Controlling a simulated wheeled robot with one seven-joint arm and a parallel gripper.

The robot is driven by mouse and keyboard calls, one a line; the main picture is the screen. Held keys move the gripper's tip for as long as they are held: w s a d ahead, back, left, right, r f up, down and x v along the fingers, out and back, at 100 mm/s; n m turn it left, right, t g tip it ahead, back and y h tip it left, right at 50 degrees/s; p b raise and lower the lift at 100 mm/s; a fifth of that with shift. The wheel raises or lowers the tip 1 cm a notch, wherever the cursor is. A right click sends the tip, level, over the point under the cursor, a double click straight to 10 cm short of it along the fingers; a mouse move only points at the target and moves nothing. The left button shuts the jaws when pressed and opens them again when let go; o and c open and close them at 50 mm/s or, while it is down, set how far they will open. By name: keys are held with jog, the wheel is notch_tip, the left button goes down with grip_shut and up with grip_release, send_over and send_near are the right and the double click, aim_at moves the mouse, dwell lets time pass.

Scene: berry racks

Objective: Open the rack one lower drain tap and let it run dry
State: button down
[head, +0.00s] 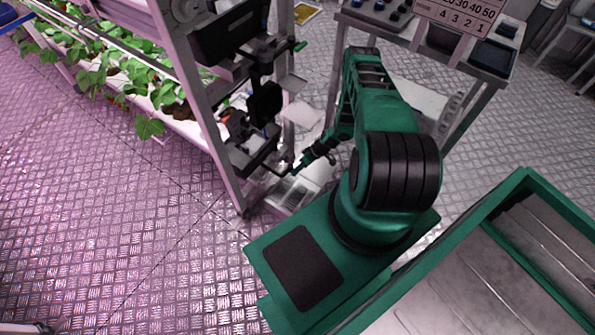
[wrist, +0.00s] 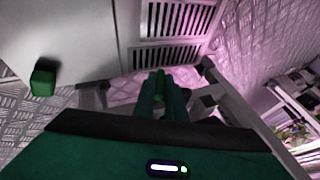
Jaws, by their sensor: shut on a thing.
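The rack (head: 215,105) stands left of my arm, with dark fittings on its end. My gripper (head: 302,163) is low beside the rack's end post, over a pale slotted floor piece (head: 290,193). In the wrist view my gripper (wrist: 162,92) is shut on a small green handle (wrist: 160,82), which I take for the lower drain tap's lever. The fingers hide most of it, and its turn angle cannot be told. Another green lever (head: 300,46) shows higher on the rack's end. I cannot make out any water running.
Leafy plants (head: 110,65) grow along the rack's trough. A metal table (head: 470,45) with trays and a number sign (head: 460,14) stands behind my arm. A green block (wrist: 43,77) shows at the wrist view's left. The textured floor (head: 110,220) at the left is clear.

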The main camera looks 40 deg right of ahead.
jog(key=n+t+h, duration=0.1)
jog(key=h, duration=0.3)
jog(key=shift+s+a, duration=0.1)
jog(key=shift+h, duration=0.3)
dwell(0.4)
jog(key=c, duration=1.8)
grip_release()
jog(key=shift+r, duration=0.1)
jog(key=v, duration=1)
jog(key=shift+s+r, duration=0.2)
jog(key=shift+s, duration=0.1)
